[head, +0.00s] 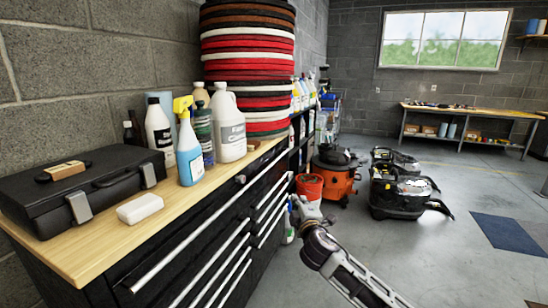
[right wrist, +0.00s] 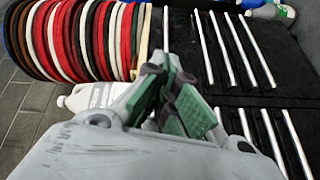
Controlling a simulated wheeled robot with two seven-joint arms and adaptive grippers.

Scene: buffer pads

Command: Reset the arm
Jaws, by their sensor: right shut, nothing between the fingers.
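My right arm comes in from the bottom right in the head view, with its gripper (head: 303,207) in front of the black drawer cabinet (head: 222,235). In the right wrist view, the gripper (right wrist: 172,88) is shut and empty, its green-padded fingers close together. A tall stack of red, white, black and brown buffer pads (head: 247,50) stands at the far end of the wooden worktop (head: 95,248). The pads also show at the top left of the right wrist view (right wrist: 75,40), apart from the fingers. My left gripper is not in view.
A black case (head: 85,185), a white bar (head: 140,208), a blue spray bottle (head: 188,150) and a white jug (head: 228,125) stand on the worktop. A red bucket (head: 309,187), an orange vacuum (head: 335,178) and black machines (head: 398,192) are on the floor. Floor at right is mostly open.

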